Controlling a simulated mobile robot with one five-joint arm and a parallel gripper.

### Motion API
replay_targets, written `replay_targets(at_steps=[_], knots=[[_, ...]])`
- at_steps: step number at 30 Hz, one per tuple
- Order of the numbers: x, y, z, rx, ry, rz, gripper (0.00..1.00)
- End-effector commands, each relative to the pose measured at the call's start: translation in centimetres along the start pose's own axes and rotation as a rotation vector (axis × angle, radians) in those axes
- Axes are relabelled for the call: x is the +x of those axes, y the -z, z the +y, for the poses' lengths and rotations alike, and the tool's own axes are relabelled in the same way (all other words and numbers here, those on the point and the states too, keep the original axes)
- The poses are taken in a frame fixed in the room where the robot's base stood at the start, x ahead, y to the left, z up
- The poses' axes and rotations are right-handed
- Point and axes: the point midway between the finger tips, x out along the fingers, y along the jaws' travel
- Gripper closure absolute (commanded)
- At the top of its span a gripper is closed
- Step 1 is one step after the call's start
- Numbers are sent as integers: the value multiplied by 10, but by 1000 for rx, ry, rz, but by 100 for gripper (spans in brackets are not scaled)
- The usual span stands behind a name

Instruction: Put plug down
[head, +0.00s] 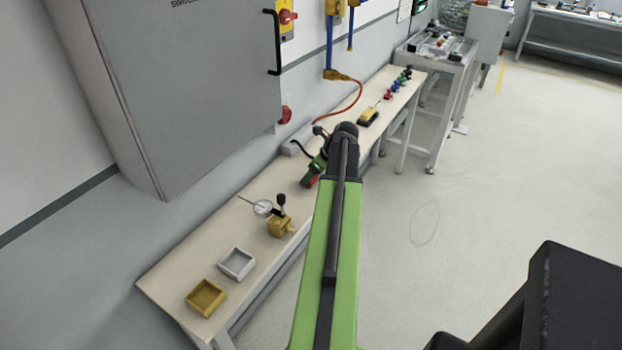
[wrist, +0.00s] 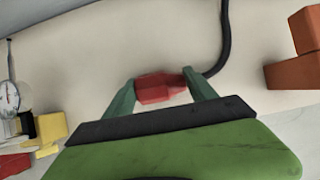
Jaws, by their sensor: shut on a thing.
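My gripper (wrist: 160,92) is shut on a red plug (wrist: 158,88), which sits between its two green fingers in the wrist view. A black cable (wrist: 222,45) runs from the plug's right side up out of the picture. In the head view my gripper (head: 311,180) is over the bench (head: 160,283), partly hidden by my green arm. A small red part of the plug (head: 309,182) shows there. I cannot tell whether the plug touches the bench top.
A dial gauge (head: 262,208) on a yellow base (head: 279,226) stands nearby. A grey tray (head: 236,263) and a yellow tray (head: 205,297) lie at the bench's near end. A grey cabinet (head: 180,90) overhangs on the left. An orange-brown block (wrist: 293,72) is right of my gripper.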

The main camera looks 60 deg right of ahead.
Motion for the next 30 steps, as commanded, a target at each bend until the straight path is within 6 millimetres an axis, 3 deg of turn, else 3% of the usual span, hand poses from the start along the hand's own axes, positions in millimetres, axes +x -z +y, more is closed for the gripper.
replay_targets(at_steps=[4,5,9,22,26,30], knots=[[3,2,0,0,0,0,79],[3,2,0,0,0,0,34],[2,2,0,0,0,0,15],[-4,-1,0,1,1,0,13],[-23,-3,0,2,1,0,13],[-54,-4,0,3,1,0,13]])
